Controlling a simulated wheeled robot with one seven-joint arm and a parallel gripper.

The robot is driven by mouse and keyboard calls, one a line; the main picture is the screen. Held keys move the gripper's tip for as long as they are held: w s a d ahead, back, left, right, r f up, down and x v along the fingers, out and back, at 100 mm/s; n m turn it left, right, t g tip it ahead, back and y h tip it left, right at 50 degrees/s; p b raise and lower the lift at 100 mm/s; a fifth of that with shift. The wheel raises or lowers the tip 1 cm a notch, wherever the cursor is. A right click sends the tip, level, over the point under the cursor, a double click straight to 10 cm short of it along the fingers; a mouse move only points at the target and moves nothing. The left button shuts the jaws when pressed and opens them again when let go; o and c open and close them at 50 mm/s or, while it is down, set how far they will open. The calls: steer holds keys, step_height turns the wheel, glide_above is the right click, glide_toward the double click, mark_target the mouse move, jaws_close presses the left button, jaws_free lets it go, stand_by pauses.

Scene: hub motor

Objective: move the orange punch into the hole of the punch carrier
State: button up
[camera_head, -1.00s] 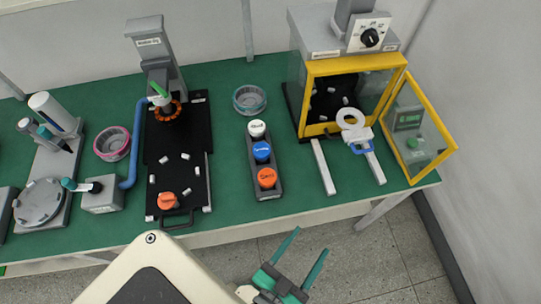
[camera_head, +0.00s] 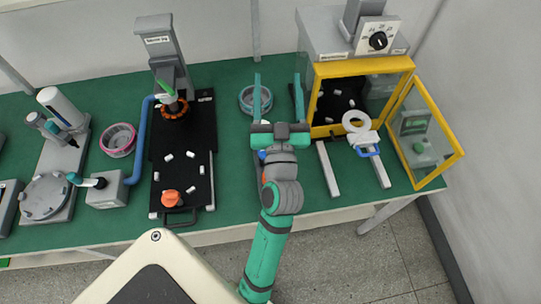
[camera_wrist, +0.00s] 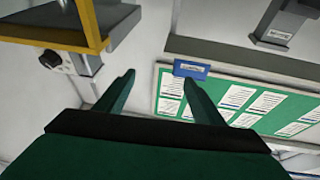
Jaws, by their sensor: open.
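The rack of capped punches is mostly behind my gripper and arm in the head view. A bit of its blue cap (camera_head: 262,154) shows at the left of my wrist. The rack's orange punch is hidden or nearly hidden behind my arm. What looks like the punch carrier (camera_head: 356,121), a white ring with a hole and a blue handle, lies right of the rack by the yellow-framed machine. My gripper (camera_head: 278,84) is open and empty, its fingers spread toward the back of the table. In the wrist view the fingers (camera_wrist: 158,80) are apart with nothing between them.
The yellow-framed machine (camera_head: 361,64) has its door (camera_head: 427,180) swung open at the right. A clear dish (camera_head: 248,100) lies behind my gripper. A black plate (camera_head: 180,178) with an orange knob (camera_head: 171,198) and white pieces lies left. Two grey rails (camera_head: 328,170) extend below the machine.

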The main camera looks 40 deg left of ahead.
steer(key=s+a+r+n+g+y, duration=0.6)
steer(key=a+r+n+g, duration=0.2)
steer(key=a+n+g, duration=0.3)
steer(key=s+a+f+n+g+h, duration=0.5)
steer(key=s+n+g, duration=0.2)
steer(key=s+n, duration=0.3)
steer(key=d+f+n+h, duration=0.6)
steer(key=d+f+h, duration=0.25)
steer(key=f, duration=0.35)
steer(key=w+d+f+h, duration=0.1)
steer(key=w+d+h, duration=0.1)
steer(key=d, duration=0.2)
steer(key=w+d+f+n+t+h, duration=0.1)
steer(key=w+d+f+h, duration=0.1)
steer(key=d, duration=0.3)
steer(key=w+d+f+h, duration=0.2)
steer(key=d+h, duration=0.1)
steer(key=d, duration=0.2)
steer(key=shift+d+n+t, duration=0.2)
steer(key=shift+n+t, duration=0.1)
steer(key=shift+n, duration=0.1)
step_height(320, 180, down, 10)
steer(key=shift+r, duration=0.2)
